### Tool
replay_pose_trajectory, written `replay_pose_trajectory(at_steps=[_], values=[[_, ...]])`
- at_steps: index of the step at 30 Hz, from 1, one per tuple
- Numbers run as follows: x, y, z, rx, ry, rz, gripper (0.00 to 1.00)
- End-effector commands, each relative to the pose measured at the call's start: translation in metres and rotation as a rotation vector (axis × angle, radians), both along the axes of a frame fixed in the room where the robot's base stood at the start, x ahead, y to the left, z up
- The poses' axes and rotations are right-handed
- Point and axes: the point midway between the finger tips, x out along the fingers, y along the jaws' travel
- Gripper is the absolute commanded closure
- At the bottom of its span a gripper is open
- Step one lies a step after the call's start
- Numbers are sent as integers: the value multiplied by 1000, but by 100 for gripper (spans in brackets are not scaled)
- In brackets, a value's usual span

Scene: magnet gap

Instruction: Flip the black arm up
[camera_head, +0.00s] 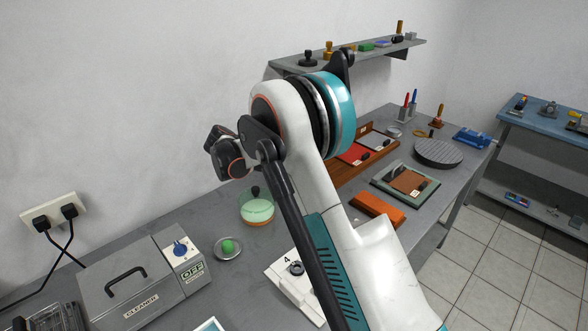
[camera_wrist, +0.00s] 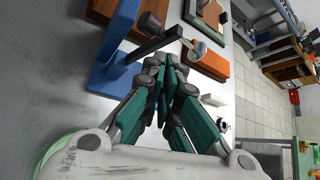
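In the wrist view a blue stand (camera_wrist: 112,72) with an upright and a foot is at the upper left. A thin black arm (camera_wrist: 153,47) reaches from it to the right, slanting slightly. A dark block (camera_wrist: 151,23) sits just above the arm in the picture. My gripper (camera_wrist: 165,66) points toward the arm, its teal fingers close together with nothing visible between them. The tips appear just below the arm in the picture; I cannot tell whether they touch it. In the head view my arm hides the stand and my fingers.
An orange block (camera_head: 377,208) and a green-framed tray (camera_head: 405,184) lie on the grey bench. A cleaner box (camera_head: 125,290), a small dish with a green ball (camera_head: 228,247) and a glass jar (camera_head: 257,209) stand at left. A shelf (camera_head: 350,56) hangs on the wall.

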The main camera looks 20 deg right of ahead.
Motion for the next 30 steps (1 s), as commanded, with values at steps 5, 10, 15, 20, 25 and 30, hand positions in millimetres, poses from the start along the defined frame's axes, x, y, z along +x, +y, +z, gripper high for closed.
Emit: replay_pose_trajectory(at_steps=[5, 10, 15, 20, 25, 30], values=[[-5, 31, 21, 2, 2, -1, 100], [-8, 55, 38, 4, 3, -5, 100], [-10, 69, 47, 4, 5, -8, 100], [-11, 73, 50, 5, 4, -9, 100], [-11, 73, 50, 5, 5, -10, 100], [-13, 71, 52, 11, -5, -15, 100]])
